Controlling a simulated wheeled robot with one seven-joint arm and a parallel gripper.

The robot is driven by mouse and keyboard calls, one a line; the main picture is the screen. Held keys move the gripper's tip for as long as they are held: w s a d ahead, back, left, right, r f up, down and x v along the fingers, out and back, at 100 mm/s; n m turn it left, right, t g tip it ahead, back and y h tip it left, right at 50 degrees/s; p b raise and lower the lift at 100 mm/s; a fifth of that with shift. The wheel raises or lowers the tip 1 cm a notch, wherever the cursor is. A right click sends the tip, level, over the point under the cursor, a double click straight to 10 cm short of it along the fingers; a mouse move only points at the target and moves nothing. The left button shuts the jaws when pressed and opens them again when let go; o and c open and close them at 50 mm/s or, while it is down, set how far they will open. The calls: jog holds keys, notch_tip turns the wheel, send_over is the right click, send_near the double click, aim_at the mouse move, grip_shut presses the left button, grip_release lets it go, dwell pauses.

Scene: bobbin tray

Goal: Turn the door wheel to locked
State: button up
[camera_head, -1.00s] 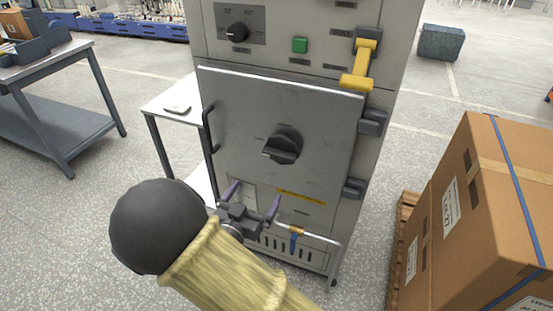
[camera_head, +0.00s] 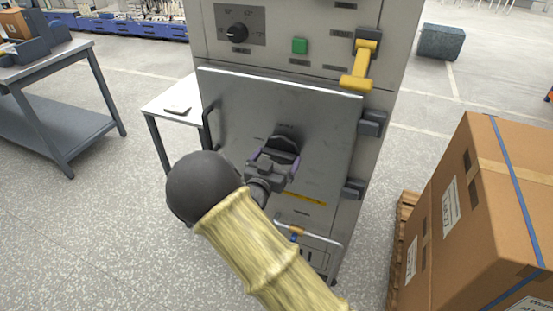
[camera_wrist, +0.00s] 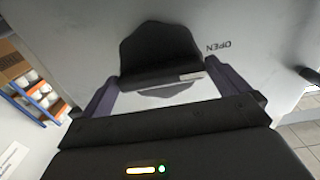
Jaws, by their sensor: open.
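The door wheel (camera_head: 284,147) is a dark grip knob on the grey cabinet door (camera_head: 235,110). In the wrist view the wheel (camera_wrist: 158,45) lies ahead of my gripper, with its white mark near the word OPEN on the door. My gripper (camera_head: 274,163) is open, its two purple fingers on either side of the wheel. In the wrist view the gripper (camera_wrist: 170,95) has one finger left and one right of the wheel, with gaps visible. The wheel's lower part is hidden by my gripper in the head view. Contact cannot be told.
A yellow lever handle (camera_head: 362,65), a green button (camera_head: 300,46) and a small dial (camera_head: 237,32) are above the door. A door handle (camera_head: 207,127) stands at its left edge. Strapped cardboard boxes (camera_head: 480,210) stand at the right, a white side table (camera_head: 170,108) at the left.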

jog(key=c, duration=0.6)
